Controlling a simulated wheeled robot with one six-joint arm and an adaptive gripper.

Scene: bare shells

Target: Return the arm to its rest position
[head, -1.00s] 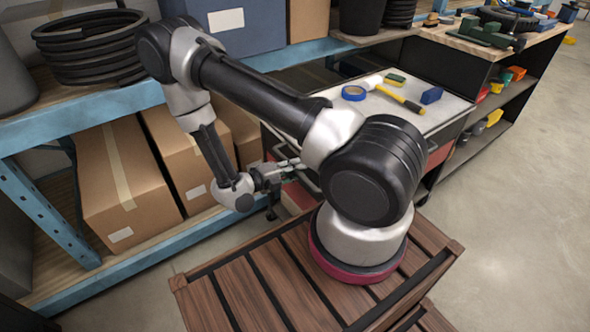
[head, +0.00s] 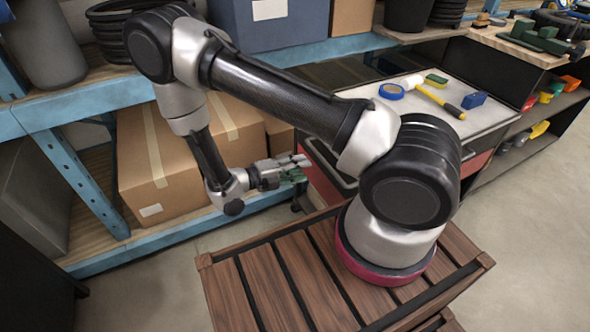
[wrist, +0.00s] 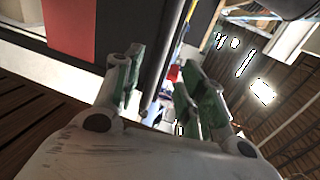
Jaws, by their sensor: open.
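My arm is folded over the slatted wooden top of my base in the head view, with its elbow high at the upper left. My gripper (head: 301,168) hangs at the left of the arm's base, just beyond the slatted top's far edge and close to the cart. Its two green-padded fingers stand apart in the wrist view (wrist: 165,95), with nothing held between them. The wrist view looks out past the fingers to a dark cart side with a red panel and, at the right, a bright ceiling.
A grey-topped cart (head: 440,147) carries blue tape (head: 391,92), a yellow-handled hammer (head: 440,101), a blue block (head: 474,100) and a green-yellow sponge (head: 436,81). Blue shelving (head: 75,170) with cardboard boxes (head: 165,165) stands behind my gripper. Open floor (head: 545,230) lies at the right.

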